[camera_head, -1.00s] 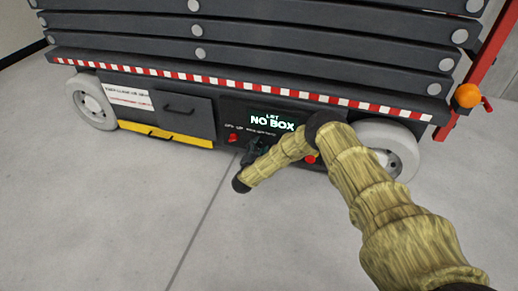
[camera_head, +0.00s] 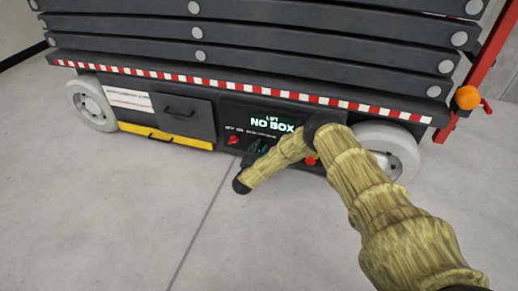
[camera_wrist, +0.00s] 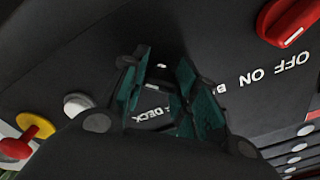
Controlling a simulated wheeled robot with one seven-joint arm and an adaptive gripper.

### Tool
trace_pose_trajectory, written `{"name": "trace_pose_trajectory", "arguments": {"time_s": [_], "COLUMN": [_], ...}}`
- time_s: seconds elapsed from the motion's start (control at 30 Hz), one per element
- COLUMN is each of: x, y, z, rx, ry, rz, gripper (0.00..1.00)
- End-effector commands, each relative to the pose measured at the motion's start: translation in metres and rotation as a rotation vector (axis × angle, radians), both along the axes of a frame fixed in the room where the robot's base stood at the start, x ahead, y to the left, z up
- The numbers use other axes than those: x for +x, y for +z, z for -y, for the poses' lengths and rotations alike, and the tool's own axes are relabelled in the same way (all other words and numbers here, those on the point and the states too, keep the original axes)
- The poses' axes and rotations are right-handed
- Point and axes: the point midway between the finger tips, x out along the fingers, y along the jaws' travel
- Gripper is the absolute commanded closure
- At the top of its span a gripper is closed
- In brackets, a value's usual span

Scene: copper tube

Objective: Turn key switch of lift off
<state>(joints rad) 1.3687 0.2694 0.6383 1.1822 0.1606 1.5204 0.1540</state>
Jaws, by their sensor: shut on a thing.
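My gripper (camera_head: 256,150) is at this panel, below the display, partly hidden by my arm. In the wrist view my gripper (camera_wrist: 162,75) has its two teal-padded fingers close together against the panel, shut on a small part. That part is the likely key switch, but the fingers hide it, so its angle cannot be told. Lettering ending in "DECK" shows between the fingers. A red knob (camera_wrist: 290,20) with "OFF ON" lettering is apart from the fingers, at upper right.
A red button on a yellow base (camera_wrist: 35,127) and a pale round button (camera_wrist: 77,104) sit left of the fingers in the wrist view. A white wheel (camera_head: 388,148) stands right of the panel. A yellow step (camera_head: 165,136) is at left. The floor in front is clear.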

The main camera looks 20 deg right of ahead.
Motion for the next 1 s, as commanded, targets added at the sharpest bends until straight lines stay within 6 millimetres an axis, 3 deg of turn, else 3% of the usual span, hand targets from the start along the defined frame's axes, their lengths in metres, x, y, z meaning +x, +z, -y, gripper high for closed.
{"name": "trace_pose_trajectory", "arguments": {"time_s": [1.0], "x": [-0.0007], "y": [-0.0009], "z": [-0.0004], "rx": [-0.57], "ry": [-0.001], "rz": [-0.388], "gripper": [0.94]}}
